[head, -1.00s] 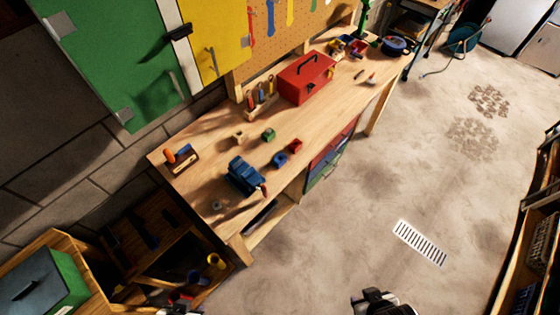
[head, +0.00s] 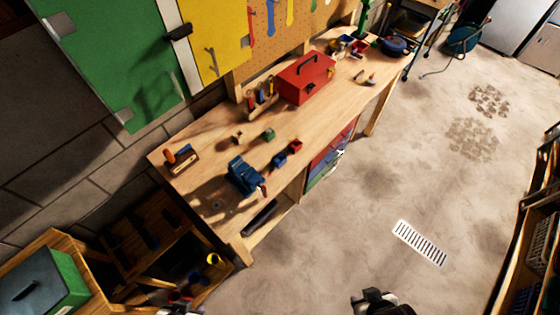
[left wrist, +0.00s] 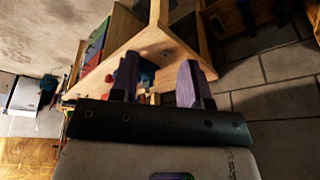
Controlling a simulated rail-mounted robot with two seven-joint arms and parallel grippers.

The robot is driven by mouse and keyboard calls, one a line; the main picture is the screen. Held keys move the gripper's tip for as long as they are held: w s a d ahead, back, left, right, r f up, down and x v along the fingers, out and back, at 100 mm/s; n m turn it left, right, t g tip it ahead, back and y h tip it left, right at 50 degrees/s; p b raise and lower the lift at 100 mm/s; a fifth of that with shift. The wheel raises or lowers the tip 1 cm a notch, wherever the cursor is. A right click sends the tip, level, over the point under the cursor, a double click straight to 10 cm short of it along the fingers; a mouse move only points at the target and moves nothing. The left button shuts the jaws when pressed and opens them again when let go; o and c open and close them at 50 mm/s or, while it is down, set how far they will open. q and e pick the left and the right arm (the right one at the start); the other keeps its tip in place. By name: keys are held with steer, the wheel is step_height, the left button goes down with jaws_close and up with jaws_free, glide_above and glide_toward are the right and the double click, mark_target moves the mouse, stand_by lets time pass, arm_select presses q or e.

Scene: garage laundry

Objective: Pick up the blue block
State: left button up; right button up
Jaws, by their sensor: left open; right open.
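The small blue block (head: 280,160) lies on the wooden workbench (head: 215,160), beside a red block (head: 295,146) and near a green block (head: 268,134). My left gripper (head: 178,302) is at the bottom edge of the head view, well short of the block and mostly cut off. In the left wrist view its two purple fingers (left wrist: 157,75) are apart with nothing seen held between them. The blue block cannot be made out in that view. My right gripper (head: 375,301) is at the bottom of the head view, open, over the floor and away from the bench.
A blue vise (head: 244,176) stands near the bench's front edge, left of the blue block. A red toolbox (head: 305,77) and a tool rack (head: 261,96) stand farther back. A low wooden shelf (head: 150,240) is at lower left. The floor right of the bench is mostly clear.

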arm_select(q)
steer(key=shift+o, duration=0.3)
steer(key=o, duration=0.8)
